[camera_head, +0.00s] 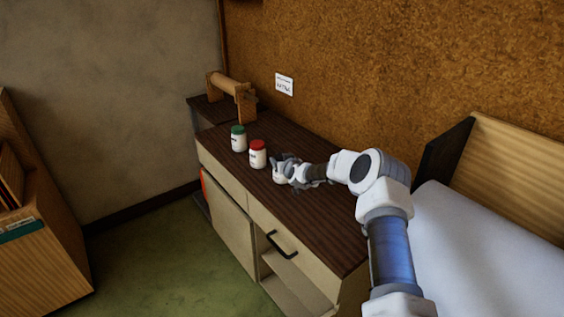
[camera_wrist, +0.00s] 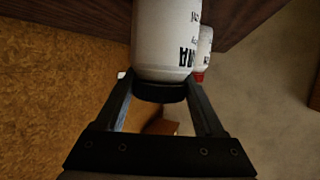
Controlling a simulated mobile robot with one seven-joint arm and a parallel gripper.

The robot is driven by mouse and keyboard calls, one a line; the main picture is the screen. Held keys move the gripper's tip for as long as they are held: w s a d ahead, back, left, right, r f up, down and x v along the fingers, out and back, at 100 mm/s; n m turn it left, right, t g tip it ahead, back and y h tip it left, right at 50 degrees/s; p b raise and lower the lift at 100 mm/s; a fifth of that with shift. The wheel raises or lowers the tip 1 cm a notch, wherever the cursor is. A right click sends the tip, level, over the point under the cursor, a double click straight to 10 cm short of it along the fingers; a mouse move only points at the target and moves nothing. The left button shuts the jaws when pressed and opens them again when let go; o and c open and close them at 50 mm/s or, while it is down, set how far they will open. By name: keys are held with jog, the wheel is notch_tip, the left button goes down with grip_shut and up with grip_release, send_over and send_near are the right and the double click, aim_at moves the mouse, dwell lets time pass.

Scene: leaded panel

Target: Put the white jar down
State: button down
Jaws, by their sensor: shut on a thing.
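A white jar (camera_wrist: 165,45) with a black lid (camera_wrist: 160,91) and dark lettering is between the two fingers of my gripper (camera_wrist: 159,98) in the wrist view. The fingers are shut on it around the lid. It shows upside down in that picture, and its base is cut off by the top edge. In the head view my gripper (camera_head: 288,168) is over the counter, to the right of the red-lidded jar, and mostly hides the held jar. I cannot tell whether its base touches the counter.
A red-lidded white jar (camera_head: 257,155) and a green-lidded one (camera_head: 239,139) stand on the dark counter (camera_head: 315,218). A wooden roller stand (camera_head: 232,88) is at the far end. A small card (camera_head: 284,84) is on the cork wall. The counter's near part is clear.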

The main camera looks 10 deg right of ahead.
jog(key=shift+f, duration=0.25)
grip_release()
jog(key=shift+r+p, duration=0.15)
jog(key=shift+p, duration=0.6)
